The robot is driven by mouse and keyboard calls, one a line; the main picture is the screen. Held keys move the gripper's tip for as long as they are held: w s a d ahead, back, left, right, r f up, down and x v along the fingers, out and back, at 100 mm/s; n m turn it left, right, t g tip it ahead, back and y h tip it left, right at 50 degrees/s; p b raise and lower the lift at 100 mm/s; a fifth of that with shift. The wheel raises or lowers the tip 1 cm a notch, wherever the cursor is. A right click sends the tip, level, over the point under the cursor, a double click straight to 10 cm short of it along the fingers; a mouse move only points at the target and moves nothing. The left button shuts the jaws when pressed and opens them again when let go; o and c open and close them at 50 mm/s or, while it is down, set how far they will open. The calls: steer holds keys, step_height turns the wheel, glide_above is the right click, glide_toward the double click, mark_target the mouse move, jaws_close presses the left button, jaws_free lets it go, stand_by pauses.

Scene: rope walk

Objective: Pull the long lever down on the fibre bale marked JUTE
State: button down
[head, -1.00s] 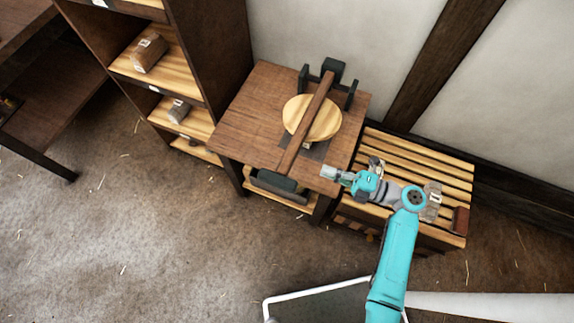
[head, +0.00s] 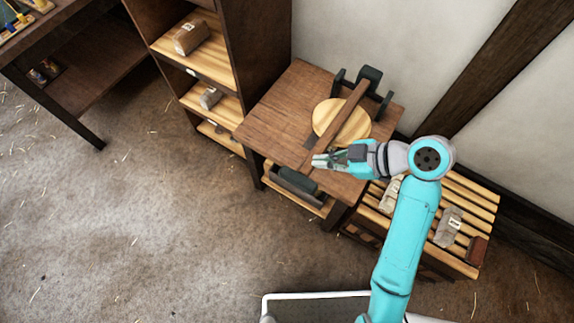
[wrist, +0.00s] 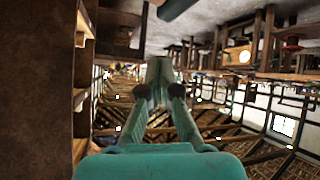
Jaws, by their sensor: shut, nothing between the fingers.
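A long brown wooden lever (head: 352,107) lies sloping across a round pale wooden disc (head: 327,117) on the wooden table, in the head view. Its far end meets a dark bracket (head: 369,77) at the back. My gripper (head: 316,161) is shut and empty at the lever's near end, over the table's front edge. It hides part of that end; I cannot tell whether it touches. It also shows shut in the wrist view (wrist: 160,68). Two greyish tagged bales (head: 390,196) (head: 450,228) lie on the slatted bench. I cannot read JUTE on anything.
A dark shelf unit (head: 262,50) with wrapped bundles stands left of the table (head: 268,104). The slatted bench (head: 470,190) is at the right, with a reddish-brown block (head: 478,250). A wall is behind. The floor (head: 150,220) at front left is open, with straw scraps.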

step_height(320, 180, up, 4)
steer(key=a+f+m+h, duration=0.1)
steer(key=m+h, duration=0.1)
steer(key=m, duration=0.4)
glide_above(287, 172)
steer(key=f, duration=0.5)
steer(key=shift+d+f, duration=0.1)
steer(key=shift+d, duration=0.2)
steer(key=f, duration=0.3)
steer(key=shift+a+f, duration=0.15)
steer(key=shift+a, duration=0.15)
steer(key=shift+f, duration=0.55)
